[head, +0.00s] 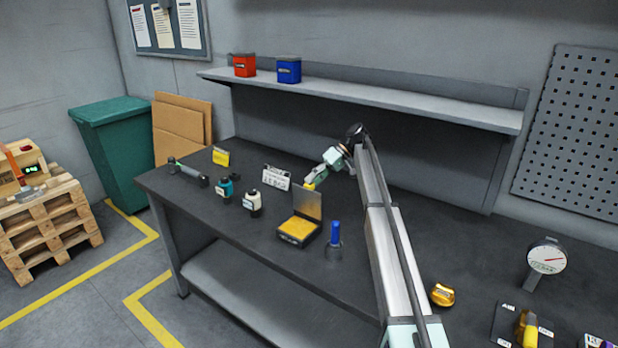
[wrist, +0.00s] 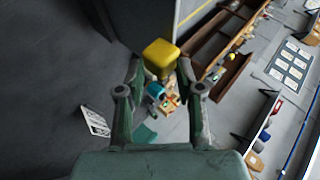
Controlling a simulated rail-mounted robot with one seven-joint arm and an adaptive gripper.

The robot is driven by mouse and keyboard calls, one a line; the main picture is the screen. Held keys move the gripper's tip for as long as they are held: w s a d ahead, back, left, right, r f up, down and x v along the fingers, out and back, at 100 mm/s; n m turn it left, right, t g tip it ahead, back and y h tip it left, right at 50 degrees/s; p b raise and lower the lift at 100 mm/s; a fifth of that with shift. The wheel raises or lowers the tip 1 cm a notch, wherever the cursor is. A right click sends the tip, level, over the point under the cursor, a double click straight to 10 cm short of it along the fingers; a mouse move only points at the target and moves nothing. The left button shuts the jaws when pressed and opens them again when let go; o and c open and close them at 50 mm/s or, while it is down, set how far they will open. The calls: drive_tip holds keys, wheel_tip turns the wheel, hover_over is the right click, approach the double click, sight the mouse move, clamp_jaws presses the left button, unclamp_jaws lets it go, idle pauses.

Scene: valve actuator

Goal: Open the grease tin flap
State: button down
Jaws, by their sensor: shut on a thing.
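The grease tin (head: 297,230) sits on the dark workbench in the head view, with yellow grease showing inside. Its grey flap (head: 308,203) stands raised, roughly upright, at the back of the tin. My gripper (head: 313,183) is at the flap's top edge, reaching in from behind and to the right. A yellow tab (wrist: 160,53) sits between the fingertips of my gripper (wrist: 160,72) in the wrist view, and the fingers are shut on it. A dark panel beside the tab, seemingly the flap (wrist: 140,22), shows at the top of the wrist view.
A gold cap (head: 442,294) and a dial gauge (head: 546,260) are farther right. A shelf (head: 370,94) overhangs the back.

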drive_tip(key=shift+s+d+f, duration=0.15)
drive_tip(key=shift+f, duration=0.5)
drive_tip(key=shift+s+d+f, duration=0.15)
drive_tip(key=shift+f, duration=0.45)
drive_tip(key=c, duration=0.8)
unclamp_jaws()
drive_tip(key=shift+f, duration=0.1)
drive_tip(key=shift+c, duration=0.2)
drive_tip(key=shift+o, duration=0.2)
drive_tip(key=shift+w+f, duration=0.2)
drive_tip(key=shift+w, duration=0.15)
drive_tip(key=shift+r, duration=0.15)
drive_tip(key=shift+c, duration=0.2)
drive_tip(key=shift+a+r, duration=0.1)
drive_tip(key=shift+a, duration=0.05)
